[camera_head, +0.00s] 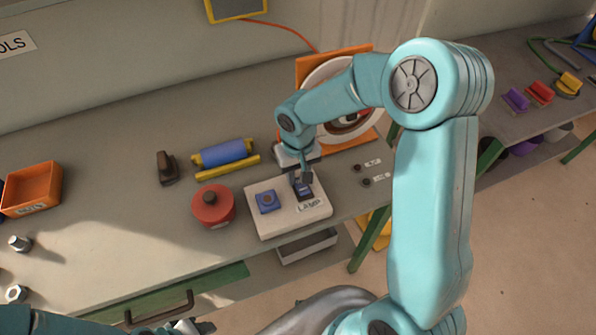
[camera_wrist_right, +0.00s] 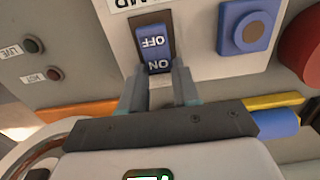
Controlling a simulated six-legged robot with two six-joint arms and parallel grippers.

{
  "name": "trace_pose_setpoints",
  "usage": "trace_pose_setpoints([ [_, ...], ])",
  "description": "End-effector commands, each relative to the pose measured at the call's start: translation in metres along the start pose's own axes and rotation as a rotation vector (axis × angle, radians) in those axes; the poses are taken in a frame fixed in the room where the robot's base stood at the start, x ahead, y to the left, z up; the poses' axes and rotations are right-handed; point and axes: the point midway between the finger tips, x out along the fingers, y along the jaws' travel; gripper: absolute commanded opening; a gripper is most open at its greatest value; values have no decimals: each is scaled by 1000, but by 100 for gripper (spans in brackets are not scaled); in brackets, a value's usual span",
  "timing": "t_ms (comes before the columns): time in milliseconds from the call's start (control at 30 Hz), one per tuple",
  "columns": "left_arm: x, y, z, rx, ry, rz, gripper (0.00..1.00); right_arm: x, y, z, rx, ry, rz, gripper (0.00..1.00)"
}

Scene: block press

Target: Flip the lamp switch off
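The lamp switch (camera_head: 304,191) is a blue rocker in a dark frame on a white panel (camera_head: 257,224), above a label reading LAMP. In the right wrist view the switch (camera_wrist_right: 157,47) shows an OFF half farther from the gripper and an ON half nearer it. I cannot tell for certain which half is pressed in. My right gripper (camera_head: 306,178) is over the switch's back edge; in the wrist view its fingers (camera_wrist_right: 160,82) are apart, with tips near the ON half. Contact is unclear. My left gripper (camera_head: 188,327) shows only partly at the bottom edge.
A blue square button (camera_head: 267,201) is left of the switch, and a red round pot (camera_head: 213,207) stands farther left. A blue roller (camera_head: 223,153) lies behind. Two small labelled buttons (camera_head: 362,175) are to the right. The bench's left middle (camera_head: 100,240) is clear.

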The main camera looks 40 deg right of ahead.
Motion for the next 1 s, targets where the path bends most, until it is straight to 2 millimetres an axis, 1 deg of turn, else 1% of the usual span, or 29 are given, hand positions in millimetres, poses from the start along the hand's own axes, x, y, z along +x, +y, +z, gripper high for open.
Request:
trace_pose_setpoints([
  [33, 0, 0, 0, 0, 0, 0, 43, 0, 0, 0, 0, 0, 0, 13],
  [67, 0, 0, 0, 0, 0, 0, 43, 0, 0, 0, 0, 0, 0, 3],
  [100, 0, 0, 0, 0, 0, 0, 43, 0, 0, 0, 0, 0, 0, 0],
  [200, 1, 0, 0, 0, 0, 0, 43, 0, 0, 0, 0, 2, 0, 0],
  [267, 7, -2, 0, 0, 0, 0, 43, 2, 0, 0, 0, 12, 1, 0],
  [367, 24, -9, 0, 0, 0, 0, 43, 6, 0, 0, -1, 51, 0, 0],
  [467, 47, -17, -1, 0, 0, 0, 43, 7, 0, 2, -1, 111, 1, 0],
  [600, 74, -27, -1, 0, 0, 0, 43, 5, 0, 4, -1, 191, 1, 0],
  [700, 89, -32, -2, 0, 0, 0, 43, 2, 0, 6, 0, 240, 0, 0],
  [833, 100, -36, -2, 0, 0, 0, 43, -2, 0, 7, -1, 282, 0, 0],
  [1000, 102, -37, -2, 0, 0, 0, 43, -7, 0, 8, 1, 299, 0, 0],
])
